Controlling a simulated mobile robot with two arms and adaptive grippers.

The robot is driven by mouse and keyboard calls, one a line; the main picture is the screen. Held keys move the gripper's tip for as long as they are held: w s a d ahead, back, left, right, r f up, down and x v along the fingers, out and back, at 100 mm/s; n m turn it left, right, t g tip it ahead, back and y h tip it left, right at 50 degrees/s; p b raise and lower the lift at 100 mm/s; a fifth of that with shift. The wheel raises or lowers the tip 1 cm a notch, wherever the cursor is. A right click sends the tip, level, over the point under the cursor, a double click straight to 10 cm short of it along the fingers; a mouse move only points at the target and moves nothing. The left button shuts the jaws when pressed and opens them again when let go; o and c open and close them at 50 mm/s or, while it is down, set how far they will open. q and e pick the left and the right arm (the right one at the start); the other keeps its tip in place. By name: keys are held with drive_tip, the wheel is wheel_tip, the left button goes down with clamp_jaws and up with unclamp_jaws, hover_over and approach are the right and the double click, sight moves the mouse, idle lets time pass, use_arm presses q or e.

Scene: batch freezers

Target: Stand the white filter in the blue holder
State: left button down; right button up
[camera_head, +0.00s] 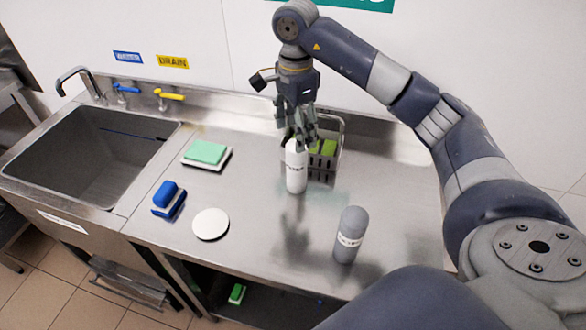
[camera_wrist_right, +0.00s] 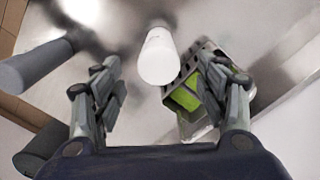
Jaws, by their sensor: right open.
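A flat white disc (camera_head: 211,224) lies at the front left of the counter. I cannot tell which of these is the filter. The only blue piece that could be the holder is a small blue block-like item (camera_head: 168,196) left of the disc; its shape is unclear. My right gripper (camera_head: 300,140) is open above and around the cylinder's top, its fingers apart on either side in the wrist view. My left gripper is not in view.
A grey basket (camera_head: 325,172) with green sponges stands right behind the cylinder. A grey bottle (camera_head: 350,236) stands at the front right. A green sponge (camera_head: 206,152) lies on a white base at the back left. The sink (camera_head: 85,150) is at the left. The counter's centre is clear.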

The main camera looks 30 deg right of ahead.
sight(297, 158)
drive_tip(key=f, duration=0.3)
drive_tip(key=shift+s+d+f+p, duration=0.1)
drive_tip(key=shift+d+f+p, duration=0.2)
drive_tip(key=shift+p, duration=0.1)
drive_tip(key=shift+a+f, duration=0.1)
drive_tip(key=shift+f, duration=0.1)
drive_tip(key=shift+a+f+p, duration=0.1)
drive_tip(key=shift+f+p, duration=0.4)
wheel_tip(297, 158, down, 3)
drive_tip(key=shift+f+p, duration=0.15)
drive_tip(key=shift+p, duration=0.7)
drive_tip(key=shift+f, duration=0.55)
drive_tip(key=c, duration=1.4)
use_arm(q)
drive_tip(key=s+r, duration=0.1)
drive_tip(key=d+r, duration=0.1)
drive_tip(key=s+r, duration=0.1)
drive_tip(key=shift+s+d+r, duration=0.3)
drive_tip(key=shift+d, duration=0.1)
use_arm(e)
drive_tip(key=shift+c, duration=0.4)
